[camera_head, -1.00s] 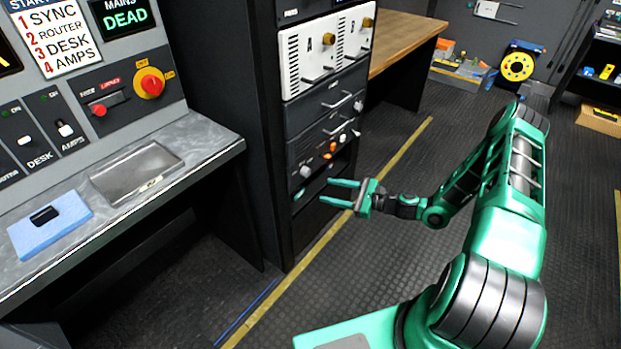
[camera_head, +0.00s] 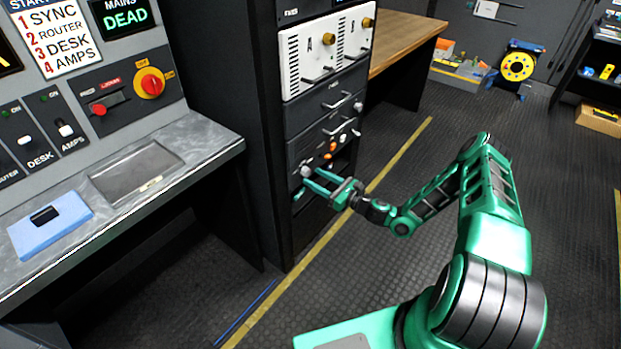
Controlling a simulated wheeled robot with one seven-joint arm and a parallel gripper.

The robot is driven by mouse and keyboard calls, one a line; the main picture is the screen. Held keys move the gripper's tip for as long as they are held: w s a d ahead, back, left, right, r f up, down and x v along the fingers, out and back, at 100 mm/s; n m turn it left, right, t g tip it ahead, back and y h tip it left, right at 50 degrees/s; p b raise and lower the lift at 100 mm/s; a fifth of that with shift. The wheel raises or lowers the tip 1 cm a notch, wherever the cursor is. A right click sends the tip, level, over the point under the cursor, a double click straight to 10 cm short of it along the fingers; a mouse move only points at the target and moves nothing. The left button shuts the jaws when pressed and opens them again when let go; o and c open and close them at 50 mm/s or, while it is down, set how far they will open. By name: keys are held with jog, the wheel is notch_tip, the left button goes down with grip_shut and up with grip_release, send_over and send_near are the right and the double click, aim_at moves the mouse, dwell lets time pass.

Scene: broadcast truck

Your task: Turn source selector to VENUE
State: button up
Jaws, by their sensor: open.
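The equipment rack (camera_head: 283,120) stands in the middle of the view. A dark panel (camera_head: 322,150) low on it carries orange buttons (camera_head: 331,147) and a grey knob near its lower left (camera_head: 305,171). I cannot read any label by this knob, so I cannot tell whether it is the source selector or where it points. My gripper (camera_head: 313,182) is open, its two green fingers pointing left at the rack, close to the knob. The fingers partly cover the area just below the knob. I cannot tell whether they touch it.
On the left, a console with a red rotary switch (camera_head: 151,84) and a DEAD display (camera_head: 125,18) rises behind a grey counter (camera_head: 200,141). A wooden bench (camera_head: 405,40) stands behind the rack.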

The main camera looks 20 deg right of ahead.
aim_at(306, 172)
jog(key=shift+x, duration=1.25)
jog(key=shift+c, duration=0.7)
